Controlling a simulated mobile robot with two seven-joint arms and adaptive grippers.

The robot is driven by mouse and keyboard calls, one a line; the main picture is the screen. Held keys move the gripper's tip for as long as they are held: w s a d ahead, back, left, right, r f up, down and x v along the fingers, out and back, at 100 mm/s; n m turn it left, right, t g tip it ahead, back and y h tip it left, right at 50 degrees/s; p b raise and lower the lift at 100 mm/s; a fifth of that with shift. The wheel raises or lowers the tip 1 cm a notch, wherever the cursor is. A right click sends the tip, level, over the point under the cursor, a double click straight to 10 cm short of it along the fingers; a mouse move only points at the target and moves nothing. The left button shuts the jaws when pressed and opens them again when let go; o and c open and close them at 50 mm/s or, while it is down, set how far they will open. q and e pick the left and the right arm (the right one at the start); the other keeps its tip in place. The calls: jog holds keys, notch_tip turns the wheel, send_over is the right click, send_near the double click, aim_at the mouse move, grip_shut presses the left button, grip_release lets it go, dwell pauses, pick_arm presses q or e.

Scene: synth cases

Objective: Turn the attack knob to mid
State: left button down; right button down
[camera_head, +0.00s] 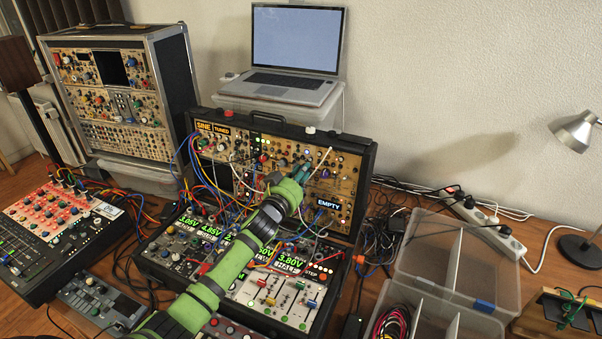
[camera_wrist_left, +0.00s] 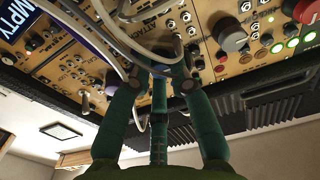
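The modular synth case (camera_head: 350,190) stands open, with an upright tan panel of knobs and jacks. My left arm reaches up over it from below. My left gripper (camera_head: 300,173), with teal fingers, is close to the upper panel. In the left wrist view the gripper's (camera_wrist_left: 158,82) fingertips stand apart near the panel, with pale cables crossing in front. I see no knob clearly held between them.
Patch cables (camera_head: 200,170) hang across the case's left side. A laptop (camera_head: 296,38) stands behind it. A second synth case (camera_head: 110,85) and a mixer (camera_head: 50,235) are to the left. Clear plastic boxes (camera_head: 455,255) and a power strip (camera_head: 480,215) are to the right.

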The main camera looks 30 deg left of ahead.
pick_arm(q)
jog(key=shift+r, duration=0.15)
jog(key=shift+m, duration=0.3)
jog(key=shift+r+m+g+h+p, duration=0.25)
jog(key=shift+m+p, duration=0.4)
jog(key=shift+m, duration=2.4)
jog(key=shift+f+m+g+h+p, duration=0.15)
jog(key=shift+m+h+p, duration=0.35)
jog(key=shift+m, duration=2.5)
jog(key=shift+r+m+g+h+p, duration=0.15)
jog(key=shift+m+p, duration=0.6)
jog(key=shift+m, duration=2.3)
jog(key=shift+f, duration=0.15)
jog(key=c, duration=1.1)
grip_release()
jog(key=shift+c, duration=0.2)
jog(key=shift+d, duration=0.1)
